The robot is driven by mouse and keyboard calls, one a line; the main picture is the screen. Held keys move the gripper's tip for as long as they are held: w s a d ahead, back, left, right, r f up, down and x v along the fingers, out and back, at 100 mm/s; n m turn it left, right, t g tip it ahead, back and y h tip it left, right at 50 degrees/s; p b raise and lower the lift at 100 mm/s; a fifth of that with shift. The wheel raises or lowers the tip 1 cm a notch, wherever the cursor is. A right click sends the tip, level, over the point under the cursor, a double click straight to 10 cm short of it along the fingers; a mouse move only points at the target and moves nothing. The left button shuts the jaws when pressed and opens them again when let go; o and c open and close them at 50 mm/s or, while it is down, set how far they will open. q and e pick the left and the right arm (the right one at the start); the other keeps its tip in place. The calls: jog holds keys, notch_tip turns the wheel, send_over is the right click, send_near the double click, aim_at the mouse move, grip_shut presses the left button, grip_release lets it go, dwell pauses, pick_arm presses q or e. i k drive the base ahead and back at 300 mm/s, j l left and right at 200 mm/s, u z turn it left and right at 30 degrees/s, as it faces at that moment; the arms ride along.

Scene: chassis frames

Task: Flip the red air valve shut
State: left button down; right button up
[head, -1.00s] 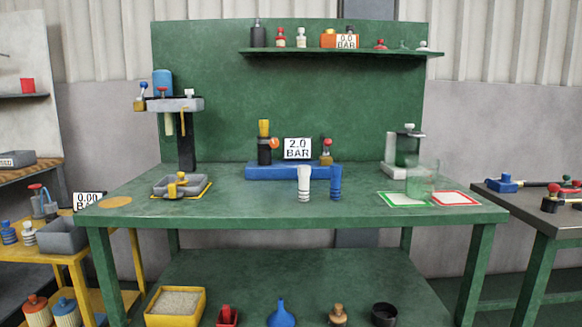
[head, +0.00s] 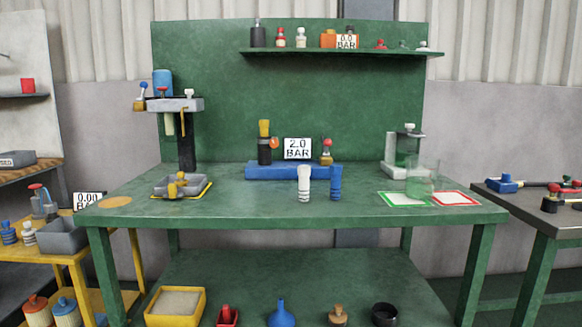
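A small brass valve with a red knob on top (head: 327,144) stands at the right end of a blue block (head: 292,172) at the back of the green workbench (head: 250,205). A white sign reading 2.0 BAR (head: 297,148) is upright beside it, to the left. At the block's left end is a black fitting with a yellow top (head: 264,140) and an orange-red round part. The valve's handle is too small to tell its exact position. Neither of my grippers is in view.
A white and a blue ribbed cylinder (head: 335,183) stand in front of the block. A grey tray (head: 178,186) is at the left, a clear beaker (head: 420,182) at the right. Other red-topped parts are on the shelf (head: 330,53) and side tables. The bench's front middle is clear.

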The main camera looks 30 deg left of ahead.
aim_at(327, 143)
jog(key=i+j+u, duration=0.15)
jog(key=u, duration=0.35)
jog(key=i+u, duration=0.3)
jog(key=u, duration=0.2)
